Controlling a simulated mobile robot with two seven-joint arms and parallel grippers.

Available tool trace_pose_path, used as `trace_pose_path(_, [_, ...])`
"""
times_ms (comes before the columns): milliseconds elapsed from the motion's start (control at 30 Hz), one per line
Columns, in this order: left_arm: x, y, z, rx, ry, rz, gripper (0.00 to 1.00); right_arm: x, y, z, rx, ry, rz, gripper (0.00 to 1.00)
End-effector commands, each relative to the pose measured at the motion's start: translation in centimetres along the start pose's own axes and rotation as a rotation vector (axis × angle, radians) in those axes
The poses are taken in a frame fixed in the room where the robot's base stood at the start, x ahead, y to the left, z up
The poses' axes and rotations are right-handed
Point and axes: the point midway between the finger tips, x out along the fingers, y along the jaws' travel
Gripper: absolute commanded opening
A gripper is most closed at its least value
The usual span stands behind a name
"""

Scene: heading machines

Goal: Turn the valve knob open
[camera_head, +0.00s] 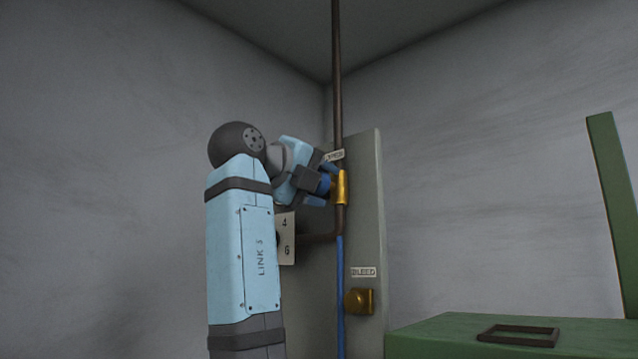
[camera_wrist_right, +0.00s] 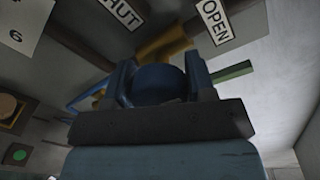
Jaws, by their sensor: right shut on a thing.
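The blue valve knob (camera_head: 324,185) sits on the left side of a brass valve body (camera_head: 342,187) on a vertical pipe. My right gripper (camera_head: 327,182) is shut on the knob; its fingers partly hide it. In the right wrist view, the knob (camera_wrist_right: 158,84) lies between both fingers, with the brass body (camera_wrist_right: 165,43) behind it. An OPEN label (camera_wrist_right: 214,19) and a SHUT label (camera_wrist_right: 125,12) show beyond it. I cannot tell how far the knob is turned. My left gripper is not in view.
A brown pipe (camera_head: 337,80) runs up to the ceiling. A grey panel (camera_head: 363,220) carries a BLEED label (camera_head: 363,272) above a brass knob (camera_head: 359,301). A card with numbers (camera_head: 287,239) is behind my arm. A green machine (camera_head: 450,335) stands at lower right.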

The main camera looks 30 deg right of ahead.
Motion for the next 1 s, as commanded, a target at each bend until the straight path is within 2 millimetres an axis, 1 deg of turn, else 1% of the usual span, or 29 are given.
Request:
trace_pose_path(33, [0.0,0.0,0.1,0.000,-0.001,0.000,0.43,0.0,0.1,0.0,0.001,0.001,0.001,0.55])
trace_pose_path(67, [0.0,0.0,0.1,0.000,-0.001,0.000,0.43,0.0,0.1,0.0,0.001,0.001,0.002,0.62])
trace_pose_path(100, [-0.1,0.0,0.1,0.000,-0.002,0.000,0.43,0.0,0.1,0.0,0.001,0.001,0.001,0.71])
trace_pose_path(133, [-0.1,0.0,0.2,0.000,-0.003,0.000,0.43,0.0,0.1,0.0,0.000,0.001,0.001,0.76])
trace_pose_path(400, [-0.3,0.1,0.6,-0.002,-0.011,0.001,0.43,0.0,0.1,0.0,0.000,0.001,0.001,0.76])
trace_pose_path(533, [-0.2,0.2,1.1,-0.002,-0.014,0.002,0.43,-0.9,0.1,-0.1,0.000,0.000,0.001,0.76])
trace_pose_path(667, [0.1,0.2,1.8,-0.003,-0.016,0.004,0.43,-3.1,0.3,-0.1,-0.001,-0.002,0.000,0.76])
trace_pose_path(900, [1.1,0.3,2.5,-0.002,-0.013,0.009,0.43,-8.7,0.2,-0.1,0.000,-0.003,0.000,0.76])
trace_pose_path(1000, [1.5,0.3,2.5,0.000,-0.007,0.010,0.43,-10.6,0.1,-0.1,0.001,0.000,-0.001,0.76])
